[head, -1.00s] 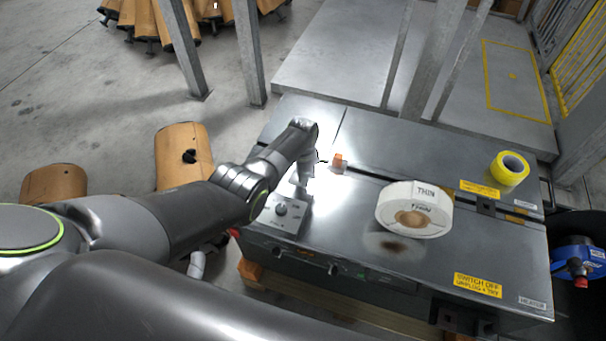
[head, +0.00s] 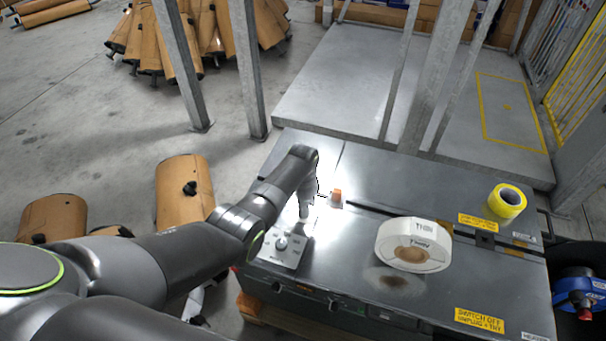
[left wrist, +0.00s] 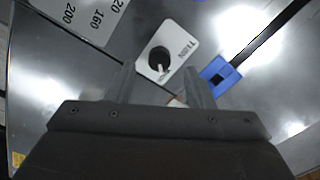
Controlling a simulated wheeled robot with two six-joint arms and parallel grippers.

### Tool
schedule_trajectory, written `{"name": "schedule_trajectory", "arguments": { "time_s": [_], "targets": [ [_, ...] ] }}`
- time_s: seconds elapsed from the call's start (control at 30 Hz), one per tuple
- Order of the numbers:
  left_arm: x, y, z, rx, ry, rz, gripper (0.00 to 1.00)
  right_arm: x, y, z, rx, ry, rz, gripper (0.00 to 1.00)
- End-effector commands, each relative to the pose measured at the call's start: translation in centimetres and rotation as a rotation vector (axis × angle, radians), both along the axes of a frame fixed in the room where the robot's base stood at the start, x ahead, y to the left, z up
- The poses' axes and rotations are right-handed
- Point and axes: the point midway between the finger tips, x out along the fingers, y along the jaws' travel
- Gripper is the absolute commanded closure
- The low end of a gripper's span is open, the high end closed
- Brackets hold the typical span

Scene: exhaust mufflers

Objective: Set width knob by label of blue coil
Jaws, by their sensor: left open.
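A grey-white panel with a round knob (head: 282,243) and markings sits at the table's front left in the head view. My left gripper (head: 305,213) points down just behind it. In the left wrist view my left gripper (left wrist: 160,88) is open and empty. A numbered plate (left wrist: 82,18) reads 160 and 200. My right gripper is out of view.
A white coil (head: 412,245) labelled "THIN" lies on the table, with a yellow tape roll (head: 507,201) farther right. A small orange block (head: 336,195) is near my gripper. The wrist view shows a blue square piece (left wrist: 218,75). Metal posts (head: 247,70) stand behind.

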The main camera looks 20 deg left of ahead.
Motion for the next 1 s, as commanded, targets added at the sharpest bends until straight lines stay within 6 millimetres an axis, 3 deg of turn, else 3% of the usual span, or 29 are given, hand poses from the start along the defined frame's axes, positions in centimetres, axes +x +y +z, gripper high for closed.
{"name": "schedule_trajectory", "arguments": {
  "time_s": [0.27, 0.63, 0.8, 1.0],
  "targets": [
    [0.0, 0.0, 5.1, 0.0, -0.004, 0.0, 0.52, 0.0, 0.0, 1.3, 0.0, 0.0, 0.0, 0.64],
    [0.1, 0.0, 11.5, 0.0, -0.004, 0.0, 0.52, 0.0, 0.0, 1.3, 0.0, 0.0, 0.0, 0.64],
    [0.1, 0.0, 13.3, 0.0, -0.002, -0.001, 0.52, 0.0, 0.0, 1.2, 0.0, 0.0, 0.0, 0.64],
    [0.0, 0.0, 13.8, 0.0, 0.0, -0.001, 0.52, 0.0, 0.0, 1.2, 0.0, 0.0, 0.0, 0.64]
  ]
}}
